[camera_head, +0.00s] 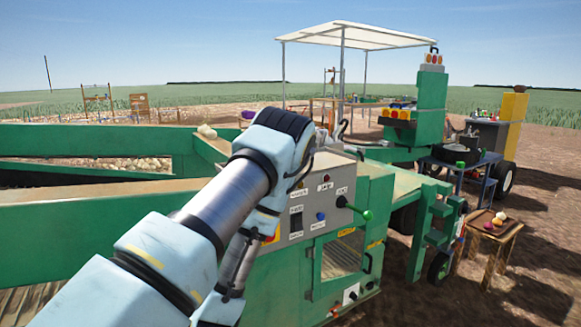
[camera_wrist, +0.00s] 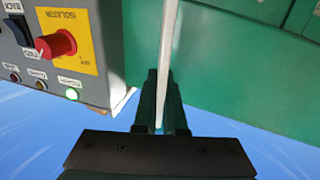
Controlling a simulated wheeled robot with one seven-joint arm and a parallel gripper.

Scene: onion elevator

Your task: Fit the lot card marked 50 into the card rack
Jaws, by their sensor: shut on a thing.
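In the wrist view my gripper (camera_wrist: 161,88) is shut on a thin pale strip (camera_wrist: 169,38), which looks like a lot card seen edge-on. The strip stands out from between the dark fingers and runs to the top of the picture. Its face is turned away, so no number 50 can be read. In the head view my arm hides the gripper and the card. I cannot make out the card rack in either view.
In the wrist view a grey control box with a red isolator knob (camera_wrist: 57,44) is left of the card, and a green panel (camera_wrist: 240,100) lies behind. In the head view a control panel (camera_head: 324,197) with a green-knobbed lever (camera_head: 366,214) is right of my arm.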

